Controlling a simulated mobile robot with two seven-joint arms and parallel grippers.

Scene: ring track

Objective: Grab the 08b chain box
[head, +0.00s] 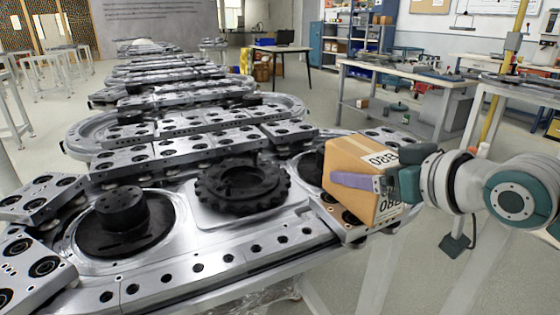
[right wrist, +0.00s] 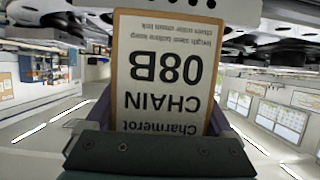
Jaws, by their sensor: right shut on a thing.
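The 08B chain box (head: 352,158) is a brown cardboard carton with white labels reading 08B. It is at the right end of the ring track (head: 255,245) in the head view. My right gripper (head: 362,181) reaches in from the right and is shut on the box, with a purple finger along its near side. In the right wrist view the box (right wrist: 165,70) fills the middle between the fingers, its label upside down, reading 08B CHAIN. Whether the box still touches the track is unclear. My left gripper is not in view.
A black toothed sprocket (head: 243,186) and a black round hub (head: 122,212) sit on the track left of the box. Workbenches (head: 405,78) stand behind to the right. The floor (head: 450,120) between them and the track looks open.

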